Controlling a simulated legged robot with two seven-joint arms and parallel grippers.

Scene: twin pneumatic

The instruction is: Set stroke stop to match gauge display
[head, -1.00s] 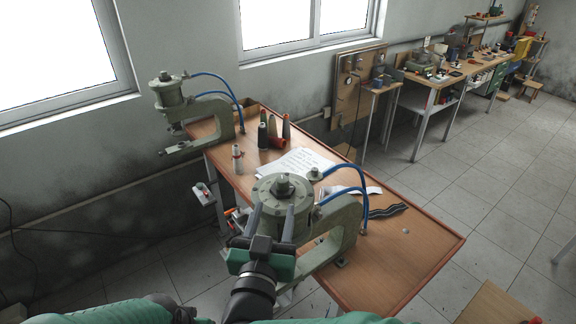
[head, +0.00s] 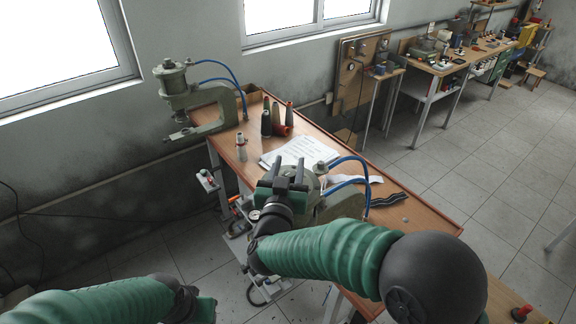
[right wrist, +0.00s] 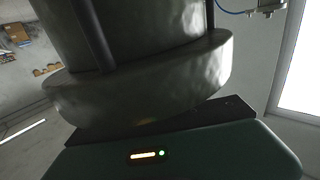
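The near grey-green press has a round cylinder head (head: 312,181), partly hidden behind my right gripper (head: 289,176). The right gripper is over the near side of this head, with its two dark fingers apart. In the right wrist view the grey cylinder and its wide flange (right wrist: 150,85) fill the space beyond the open fingers (right wrist: 150,30); I cannot tell whether they touch. The stop on top is not clearly visible. A small round dial (head: 254,215), probably a gauge, shows beside my right wrist, its reading too small to tell. My left gripper (head: 203,306) is low at left, its fingers unclear.
A second press (head: 178,85) stands at the table's far left. Papers (head: 298,152), dark cones (head: 267,122) and a striped strap (head: 385,204) lie or stand on the wooden table (head: 425,225). Blue hoses (head: 352,160) arch right of the near press. The table's right end is mostly clear.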

